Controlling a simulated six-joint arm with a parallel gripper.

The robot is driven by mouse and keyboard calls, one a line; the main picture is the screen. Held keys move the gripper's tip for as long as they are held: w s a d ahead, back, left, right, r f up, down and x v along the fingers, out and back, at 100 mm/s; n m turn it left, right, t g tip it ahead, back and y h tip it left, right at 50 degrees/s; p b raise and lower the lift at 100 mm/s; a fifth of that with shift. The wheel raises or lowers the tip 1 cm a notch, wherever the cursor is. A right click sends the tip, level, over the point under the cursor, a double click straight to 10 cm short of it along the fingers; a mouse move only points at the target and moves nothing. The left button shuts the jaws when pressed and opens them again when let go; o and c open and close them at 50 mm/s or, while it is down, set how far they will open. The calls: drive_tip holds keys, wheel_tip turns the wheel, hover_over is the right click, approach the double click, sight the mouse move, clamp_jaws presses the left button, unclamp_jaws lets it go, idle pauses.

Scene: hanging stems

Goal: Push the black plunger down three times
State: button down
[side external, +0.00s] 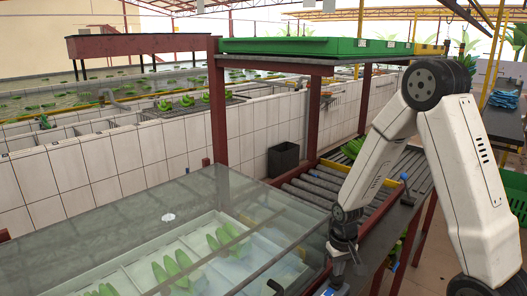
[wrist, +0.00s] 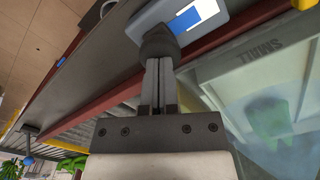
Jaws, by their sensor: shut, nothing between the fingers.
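My gripper (wrist: 159,68) is shut and empty in the wrist view, its two fingers side by side. A dark tapered piece (wrist: 158,42) shows right at the fingertips, in front of a grey box (wrist: 187,18) with a blue and white face. It may be the black plunger; I cannot tell for sure, nor whether the fingers touch it. In the side view my gripper (side external: 345,268) points down beside the right end of the glass-topped tank. Its tips are small and dark there. No plunger can be made out clearly in that view.
A glass cover (side external: 110,215) lies over trays of green bananas on the left. A roller conveyor (side external: 325,185) with bananas runs behind my gripper. A red post (side external: 218,110) stands behind the tank. A tray marked SMALL (wrist: 270,85) is at right in the wrist view.

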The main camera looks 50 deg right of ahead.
drive_tip(key=shift+r, duration=2.05)
drive_tip(key=shift+f, duration=0.25)
drive_tip(key=shift+f, duration=2)
drive_tip(key=shift+r, duration=2.25)
wheel_tip(320, 180, up, 6)
